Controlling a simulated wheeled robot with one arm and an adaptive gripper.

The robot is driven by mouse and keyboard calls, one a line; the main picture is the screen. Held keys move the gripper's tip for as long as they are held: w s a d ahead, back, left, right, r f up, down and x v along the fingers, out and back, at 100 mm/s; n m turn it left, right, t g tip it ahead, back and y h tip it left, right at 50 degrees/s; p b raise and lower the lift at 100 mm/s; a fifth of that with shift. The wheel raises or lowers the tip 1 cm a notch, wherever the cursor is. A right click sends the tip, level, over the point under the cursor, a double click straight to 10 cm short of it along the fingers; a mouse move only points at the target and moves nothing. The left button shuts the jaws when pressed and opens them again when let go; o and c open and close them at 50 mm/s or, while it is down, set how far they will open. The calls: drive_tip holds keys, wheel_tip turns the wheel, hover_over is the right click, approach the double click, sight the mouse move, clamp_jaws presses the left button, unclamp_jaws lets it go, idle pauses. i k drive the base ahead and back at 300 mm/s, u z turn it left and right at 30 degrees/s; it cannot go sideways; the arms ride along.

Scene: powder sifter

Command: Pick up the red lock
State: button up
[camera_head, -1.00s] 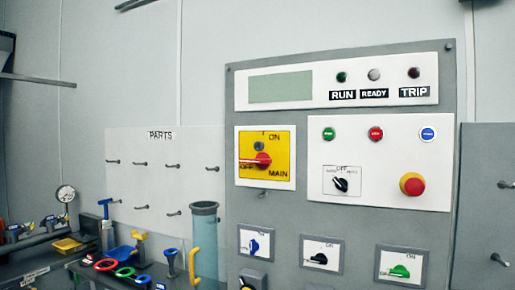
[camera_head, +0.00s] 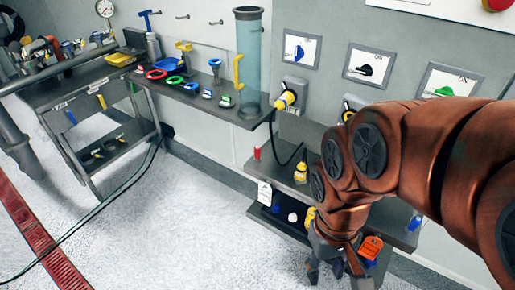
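My gripper (camera_head: 338,272) points down at the bottom of the view, in front of the lower shelves and well to the right of that row. Its dark fingers show only partly, and I cannot tell how far apart they are. An orange-red piece (camera_head: 371,247) shows beside the gripper; I cannot tell what it is.
A clear tube (camera_head: 249,65) stands at the shelf's right end. Red, green and blue rings (camera_head: 175,80) lie left of the locks. A black cable hangs from a yellow plug (camera_head: 285,100). The floor (camera_head: 190,230) in front is clear.

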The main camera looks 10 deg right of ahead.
sight(256, 149)
drive_tip(key=u, duration=1.35)
drive_tip(key=i, duration=0.6)
drive_tip(key=z, duration=0.95)
